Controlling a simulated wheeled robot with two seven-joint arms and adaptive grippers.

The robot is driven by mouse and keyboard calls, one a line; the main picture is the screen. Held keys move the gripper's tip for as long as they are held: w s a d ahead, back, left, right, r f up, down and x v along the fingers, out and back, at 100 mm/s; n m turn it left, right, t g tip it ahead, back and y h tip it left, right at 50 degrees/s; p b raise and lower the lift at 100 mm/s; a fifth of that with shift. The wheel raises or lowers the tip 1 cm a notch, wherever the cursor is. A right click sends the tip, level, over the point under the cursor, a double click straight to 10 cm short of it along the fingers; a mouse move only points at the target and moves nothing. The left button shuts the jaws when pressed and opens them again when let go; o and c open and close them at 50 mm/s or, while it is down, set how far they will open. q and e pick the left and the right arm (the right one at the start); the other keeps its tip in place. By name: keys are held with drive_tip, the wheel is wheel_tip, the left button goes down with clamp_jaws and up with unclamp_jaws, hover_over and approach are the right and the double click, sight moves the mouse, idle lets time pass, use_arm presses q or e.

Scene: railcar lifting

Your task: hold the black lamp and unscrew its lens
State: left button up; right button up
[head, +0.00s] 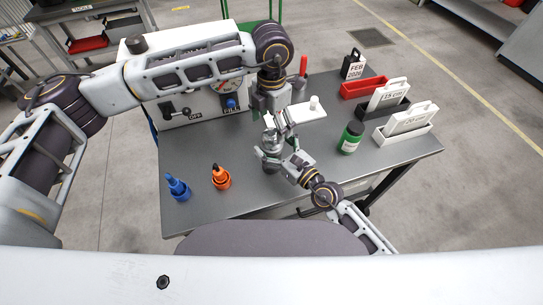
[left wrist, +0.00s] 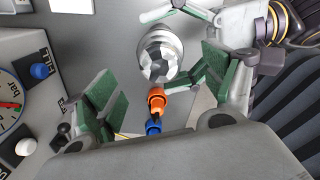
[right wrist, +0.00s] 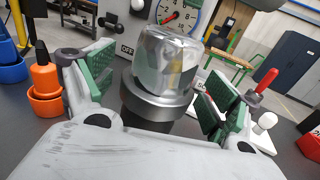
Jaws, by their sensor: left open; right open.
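The black lamp (head: 272,141) stands upright on the grey table. The right wrist view shows its black body, a grey ring (right wrist: 157,104) and a clear, shiny domed lens (right wrist: 170,58) on top. My right gripper (right wrist: 160,88) is open, with its green-padded fingers on either side of the lamp; I cannot tell if either touches. My left gripper (head: 274,114) is open above and behind the lamp, pointing down. In the left wrist view the lens (left wrist: 160,52) shows from above, beyond and between the left fingers, which hold nothing.
A gauge box (head: 190,105) stands behind. The front table is clear.

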drive_tip(key=shift+w+a, duration=0.2)
drive_tip(key=shift+a, duration=0.05)
drive_tip(key=c, duration=1.7)
use_arm(q)
drive_tip(key=shift+w+r, duration=0.1)
use_arm(e)
clamp_jaws()
